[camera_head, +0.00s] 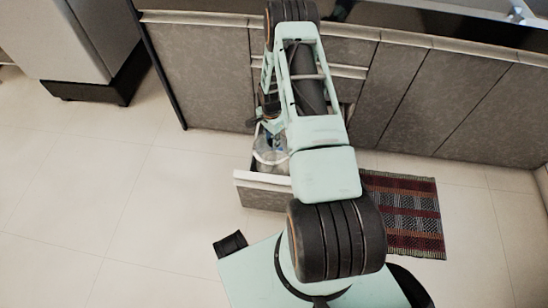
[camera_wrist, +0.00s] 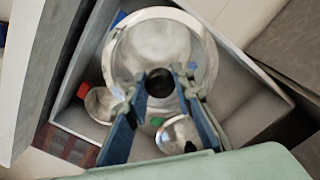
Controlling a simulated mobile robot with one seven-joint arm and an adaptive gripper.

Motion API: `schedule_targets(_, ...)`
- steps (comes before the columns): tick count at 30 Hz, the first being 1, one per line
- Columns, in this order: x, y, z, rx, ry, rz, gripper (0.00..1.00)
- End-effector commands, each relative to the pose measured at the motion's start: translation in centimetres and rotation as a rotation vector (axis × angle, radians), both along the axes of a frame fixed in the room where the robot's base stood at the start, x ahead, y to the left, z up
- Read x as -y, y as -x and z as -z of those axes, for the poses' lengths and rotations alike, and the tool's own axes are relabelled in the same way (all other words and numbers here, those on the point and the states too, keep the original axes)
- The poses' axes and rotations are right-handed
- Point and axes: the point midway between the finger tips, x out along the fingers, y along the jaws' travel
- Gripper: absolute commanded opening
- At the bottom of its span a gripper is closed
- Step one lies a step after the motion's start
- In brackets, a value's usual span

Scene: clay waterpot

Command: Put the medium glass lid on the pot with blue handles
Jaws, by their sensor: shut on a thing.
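My gripper (camera_wrist: 162,88) is over the open drawer, its two fingers closed on the dark knob of a round glass lid (camera_wrist: 128,55). The lid is clear with a shiny rim; whether it rests on something or hangs above it, I cannot tell. A small blue part (camera_wrist: 118,18) shows by the lid's upper left rim; it may be a handle of the pot with blue handles, whose body I cannot make out separately. In the head view my arm hides most of the drawer's contents.
The drawer (camera_head: 262,178) stands open from the grey cabinets (camera_head: 395,95). In it are a small metal vessel (camera_wrist: 101,104) near a red part (camera_wrist: 83,91), another round shiny piece (camera_wrist: 177,133) and a green part (camera_wrist: 157,122). A striped rug (camera_head: 408,212) lies right; floor at left is clear.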

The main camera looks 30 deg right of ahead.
Motion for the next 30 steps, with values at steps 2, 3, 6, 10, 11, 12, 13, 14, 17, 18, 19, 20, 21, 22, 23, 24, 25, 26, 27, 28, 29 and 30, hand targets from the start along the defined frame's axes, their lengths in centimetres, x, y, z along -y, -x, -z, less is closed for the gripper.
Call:
schedule_targets(2,0.2,0.4,3.1,0.002,-0.004,0.042,0.0)
schedule_targets(3,0.3,0.5,3.8,0.003,-0.005,0.059,0.0)
schedule_targets(6,0.5,0.8,4.9,0.005,-0.008,0.085,0.0)
schedule_targets(10,0.5,0.8,5.3,0.006,-0.008,0.094,0.0)
schedule_targets(11,0.5,0.8,5.3,0.006,-0.008,0.094,0.0)
schedule_targets(12,0.5,0.8,5.4,0.006,-0.008,0.094,0.0)
schedule_targets(13,0.5,0.8,5.6,0.006,-0.008,0.094,0.0)
schedule_targets(14,0.5,0.8,5.7,0.006,-0.008,0.093,0.0)
schedule_targets(17,0.5,0.9,6.3,0.005,-0.008,0.092,0.0)
schedule_targets(18,0.5,0.9,6.6,0.005,-0.008,0.092,0.0)
schedule_targets(19,0.5,0.9,6.8,0.005,-0.008,0.092,0.0)
schedule_targets(20,0.5,0.9,7.0,0.005,-0.008,0.092,0.0)
schedule_targets(21,0.5,0.9,7.3,0.005,-0.008,0.092,0.0)
schedule_targets(22,0.5,0.9,7.6,0.005,-0.008,0.092,0.0)
schedule_targets(23,0.5,0.9,7.8,0.005,-0.008,0.092,0.0)
schedule_targets(24,0.5,0.9,8.1,0.005,-0.008,0.093,0.0)
schedule_targets(25,0.5,0.9,8.4,0.005,-0.008,0.093,0.0)
schedule_targets(26,0.5,0.9,8.6,0.005,-0.008,0.093,0.0)
schedule_targets(27,0.5,0.9,9.0,0.005,-0.008,0.092,0.0)
schedule_targets(28,0.5,0.9,9.2,0.005,-0.008,0.092,0.0)
schedule_targets(29,0.5,0.9,9.4,0.005,-0.008,0.091,0.0)
schedule_targets(30,0.5,0.9,9.8,0.005,-0.008,0.091,0.0)
